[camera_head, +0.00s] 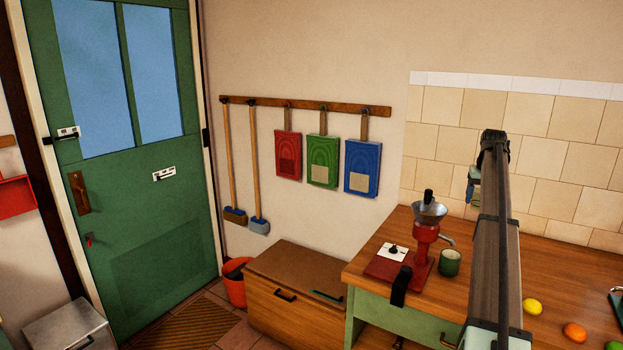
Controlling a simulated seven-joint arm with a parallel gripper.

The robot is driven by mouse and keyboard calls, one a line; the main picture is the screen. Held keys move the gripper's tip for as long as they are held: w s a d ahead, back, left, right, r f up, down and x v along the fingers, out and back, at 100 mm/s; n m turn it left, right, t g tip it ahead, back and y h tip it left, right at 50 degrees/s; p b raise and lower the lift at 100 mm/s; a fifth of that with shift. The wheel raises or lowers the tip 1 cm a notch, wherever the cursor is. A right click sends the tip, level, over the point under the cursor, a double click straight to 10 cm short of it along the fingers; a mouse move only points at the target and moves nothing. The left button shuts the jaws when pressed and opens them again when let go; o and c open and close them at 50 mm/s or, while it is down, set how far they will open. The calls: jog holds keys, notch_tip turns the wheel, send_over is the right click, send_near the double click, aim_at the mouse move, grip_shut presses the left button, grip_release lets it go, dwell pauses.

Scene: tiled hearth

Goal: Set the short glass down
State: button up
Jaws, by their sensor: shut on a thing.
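A lemon (532,307), an orange (574,333) and a green fruit (606,348) lie to the right. A low wooden chest (290,285) stands left.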

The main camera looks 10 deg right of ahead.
jog(key=w+a+r+n, duration=0.3)
jog(key=w+a, duration=0.4)
jog(key=a, duration=0.3)
jog(key=w+a+r+n, duration=0.25)
jog(key=w+a, duration=0.35)
jog(key=a, duration=0.3)
jog(key=s+a+f, duration=0.5)
jog(key=a+f, duration=0.3)
jog(key=a, duration=0.4)
jog(key=s+a+f, duration=0.5)
jog(key=a+f, duration=0.4)
jog(key=a, duration=0.3)
jog(key=s+a+f, duration=0.5)
jog(key=s+a, duration=0.3)
jog(key=s+a+f, duration=0.6)
jog(key=s+a, duration=0.2)
jog(key=shift+s+a+f+y, duration=0.2)
jog(key=shift+a+y, duration=0.2)
